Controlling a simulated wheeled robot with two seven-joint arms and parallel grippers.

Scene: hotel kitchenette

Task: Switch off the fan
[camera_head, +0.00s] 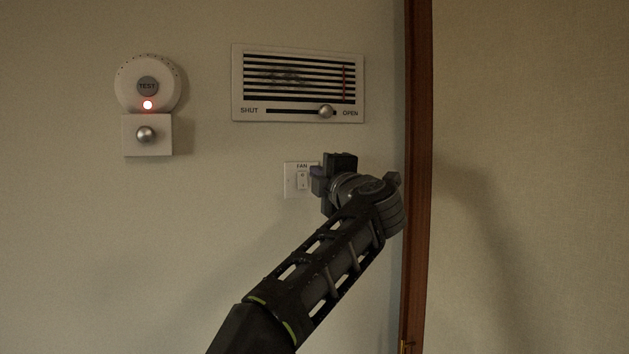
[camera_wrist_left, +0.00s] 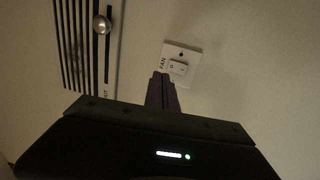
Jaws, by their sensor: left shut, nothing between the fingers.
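The fan switch (camera_head: 302,180) is a small white wall plate labelled FAN with a rocker in it, below the vent on the wall. It also shows in the left wrist view (camera_wrist_left: 178,69), where the rocker's markings are small. My left gripper (camera_head: 318,178) is shut and empty, in front of the right part of the plate. In the left wrist view its closed fingertips (camera_wrist_left: 162,76) are just beside the rocker. I cannot tell whether they touch the plate. The right side of the plate is partly hidden in the head view. My right gripper is not in view.
Above the switch is a vent (camera_head: 298,83) with a slider knob (camera_head: 326,111) near OPEN. At the left is a round detector (camera_head: 148,83) with a TEST button and lit red light, above a knob plate (camera_head: 147,135). A wooden post (camera_head: 417,200) stands right of my arm.

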